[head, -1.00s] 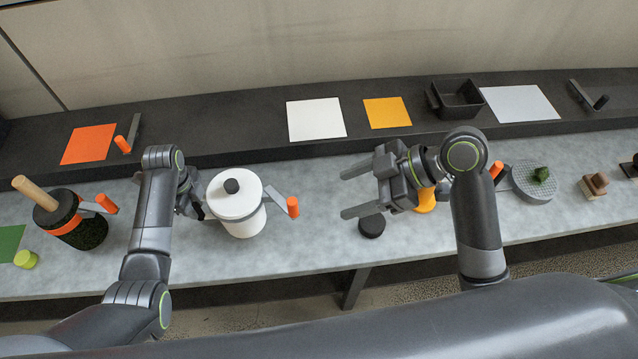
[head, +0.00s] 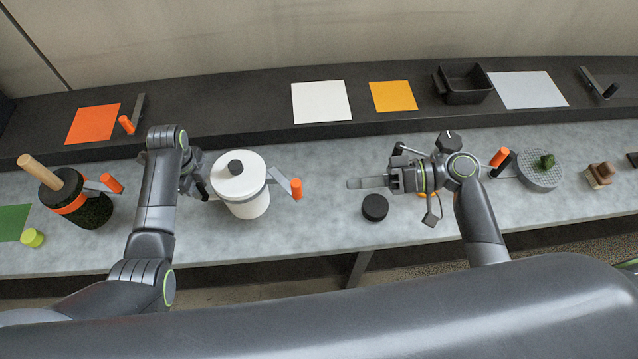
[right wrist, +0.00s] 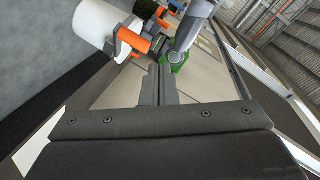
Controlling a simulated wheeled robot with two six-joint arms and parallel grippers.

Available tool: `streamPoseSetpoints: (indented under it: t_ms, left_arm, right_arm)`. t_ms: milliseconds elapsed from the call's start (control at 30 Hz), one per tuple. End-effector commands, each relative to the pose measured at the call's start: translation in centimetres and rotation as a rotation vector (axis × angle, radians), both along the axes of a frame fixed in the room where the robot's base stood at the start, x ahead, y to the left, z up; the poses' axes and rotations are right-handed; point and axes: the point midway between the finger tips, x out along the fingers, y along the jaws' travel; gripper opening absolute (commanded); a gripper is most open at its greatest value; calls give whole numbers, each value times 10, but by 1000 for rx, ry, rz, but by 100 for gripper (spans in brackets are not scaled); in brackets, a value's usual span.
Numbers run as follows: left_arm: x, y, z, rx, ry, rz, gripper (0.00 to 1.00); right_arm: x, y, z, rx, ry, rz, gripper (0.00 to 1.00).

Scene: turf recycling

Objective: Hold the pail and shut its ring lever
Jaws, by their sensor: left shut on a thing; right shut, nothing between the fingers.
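The white pail (head: 246,205) stands upright on the grey bench, with a black knob on its lid. Its ring lever (head: 283,182) sticks out to the right and ends in an orange grip (head: 296,189). My left gripper (head: 205,190) is at the pail's left side and shut on it; its fingertips are partly hidden. My right gripper (head: 352,184) is shut and empty, pointing left, with a gap to the orange grip. The right wrist view shows its closed fingers (right wrist: 160,88), with the pail (right wrist: 92,22) and orange grip (right wrist: 133,41) beyond.
A black puck (head: 375,208) lies just below my right gripper. A turf-filled jar (head: 90,215) with an orange-tipped lever stands at the left. A grey round grate (head: 539,178) lies at the right. A raised dark shelf (head: 230,118) runs along the back.

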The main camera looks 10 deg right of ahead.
Motion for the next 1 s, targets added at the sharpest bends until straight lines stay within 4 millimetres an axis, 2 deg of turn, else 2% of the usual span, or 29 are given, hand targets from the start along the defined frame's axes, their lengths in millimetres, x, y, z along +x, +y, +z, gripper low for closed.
streamPoseSetpoints:
  t_ms: [33, 200, 333, 467, 667, 1000]
  left_arm:
    - [0, 0, 0, 0, 0, 1, 0]
    - [0, 0, 0, -1, 0, 1, 0]
    - [0, 0, 0, -1, 0, 1, 0]
    - [0, 0, 0, -1, 0, 0, 0]
    - [0, 0, 0, -1, 0, 0, 0]
    - [0, 0, 0, -1, 0, 0, 0]
  right_arm:
    - [2, -7, -13, 54, 101, -52, 0]
    - [11, -30, -41, 215, 366, -205, 0]
    - [13, -42, -56, 290, 485, -280, 0]
    - [16, -46, -62, 323, 536, -313, 0]
    - [25, -24, -62, 330, 540, -314, 0]
    - [53, 44, -61, 329, 538, -313, 0]
